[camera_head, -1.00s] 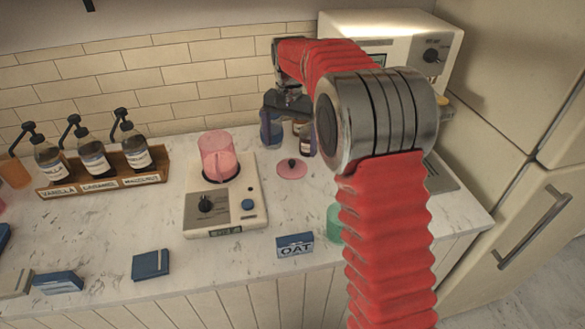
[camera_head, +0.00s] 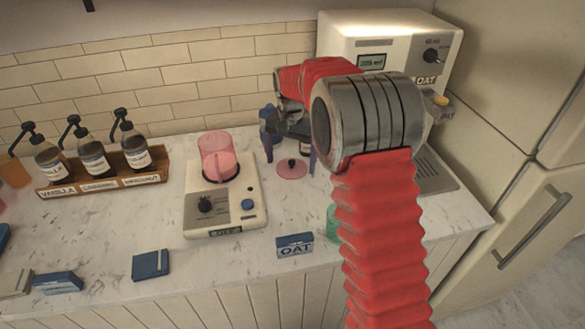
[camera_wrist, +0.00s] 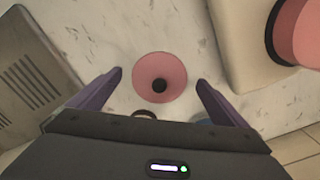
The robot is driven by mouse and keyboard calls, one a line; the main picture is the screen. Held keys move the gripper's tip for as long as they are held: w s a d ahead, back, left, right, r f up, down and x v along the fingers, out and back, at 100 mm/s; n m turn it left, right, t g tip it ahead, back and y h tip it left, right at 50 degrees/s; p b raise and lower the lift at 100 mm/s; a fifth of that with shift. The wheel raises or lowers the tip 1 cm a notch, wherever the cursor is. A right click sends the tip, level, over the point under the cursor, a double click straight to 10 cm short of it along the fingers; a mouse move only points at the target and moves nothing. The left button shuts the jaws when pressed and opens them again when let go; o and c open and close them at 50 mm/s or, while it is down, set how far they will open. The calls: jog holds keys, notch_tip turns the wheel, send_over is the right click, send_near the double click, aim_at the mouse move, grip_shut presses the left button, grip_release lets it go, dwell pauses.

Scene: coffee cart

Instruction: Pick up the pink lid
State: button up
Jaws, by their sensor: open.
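The pink lid (camera_head: 291,169) is a flat disc with a dark knob at its centre. It lies on the marble counter just right of the blender base. In the wrist view the lid (camera_wrist: 159,77) sits ahead of my gripper, between the lines of its two fingers. My gripper (camera_head: 290,160) is open and above the counter at the lid, its purple fingers apart on either side. The wrist view also shows the open gripper (camera_wrist: 160,80), with nothing between its fingers touching the lid that I can see.
The blender (camera_head: 225,205) with its pink jug (camera_head: 217,158) stands close left of the lid. The coffee machine (camera_head: 390,40) is behind right. The syrup rack (camera_head: 100,185) is far left.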

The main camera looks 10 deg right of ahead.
aim_at(291, 163)
jog(key=shift+f, duration=0.55)
jog(key=c, duration=1.1)
jog(key=shift+r, duration=0.15)
notch_tip(291, 163, up, 10)
jog(key=shift+f, duration=0.1)
dwell(0.6)
